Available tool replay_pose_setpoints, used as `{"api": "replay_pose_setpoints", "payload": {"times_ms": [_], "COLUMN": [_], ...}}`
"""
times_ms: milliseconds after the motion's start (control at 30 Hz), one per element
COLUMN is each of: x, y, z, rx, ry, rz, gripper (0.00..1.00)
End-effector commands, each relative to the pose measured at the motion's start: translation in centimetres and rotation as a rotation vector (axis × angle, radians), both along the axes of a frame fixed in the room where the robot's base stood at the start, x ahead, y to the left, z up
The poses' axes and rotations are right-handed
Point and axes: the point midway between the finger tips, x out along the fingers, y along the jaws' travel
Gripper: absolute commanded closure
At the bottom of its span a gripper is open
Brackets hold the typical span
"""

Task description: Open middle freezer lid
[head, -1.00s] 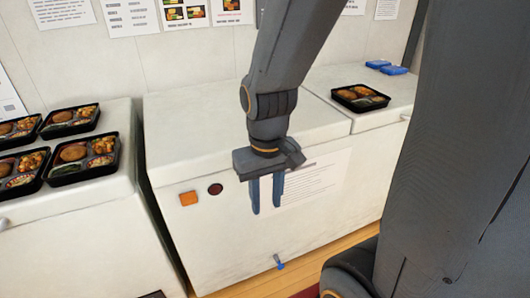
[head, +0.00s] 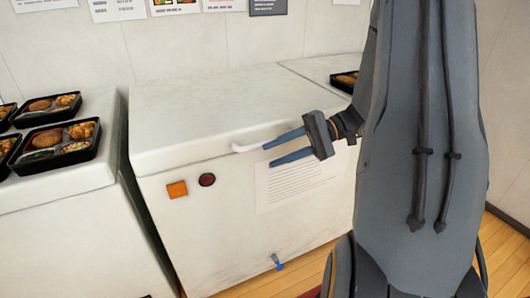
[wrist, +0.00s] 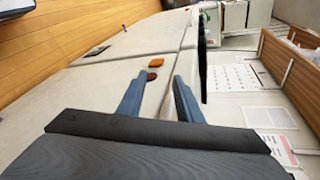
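The middle freezer (head: 225,235) is a white chest with its white lid (head: 200,105) lying shut. A white handle (head: 250,147) sticks out at the lid's front edge. My gripper (head: 268,156) is open, its two blue fingers pointing left along the freezer front. The upper fingertip is close to the handle and overlaps it in the head view; I cannot tell whether they touch.
An orange square (head: 177,189) and a dark red disc (head: 207,180) are on the freezer front, beside a paper notice (head: 295,188). Bento trays (head: 55,142) stand on the left freezer. Another bento tray (head: 345,80) is on the right freezer, partly hidden by my arm. The middle lid is bare.

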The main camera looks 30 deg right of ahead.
Motion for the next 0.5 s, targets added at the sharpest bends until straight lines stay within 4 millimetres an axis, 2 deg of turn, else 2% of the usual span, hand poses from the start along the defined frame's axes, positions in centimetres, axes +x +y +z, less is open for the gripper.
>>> {"api": "replay_pose_setpoints", "payload": {"times_ms": [33,100,233,367,500], "x": [1.0,1.8,2.6,3.0,3.6], "y": [-2.1,-4.0,-6.2,-6.1,-4.4], "z": [-0.5,-0.2,0.2,0.4,0.3], "rx": [0.055,0.11,0.16,0.172,0.173], "ry": [-0.048,-0.114,-0.186,-0.206,-0.204], "rz": [-0.055,-0.108,-0.162,-0.174,-0.171], "gripper": [0.68,0.68,0.68,0.68,0.68]}}
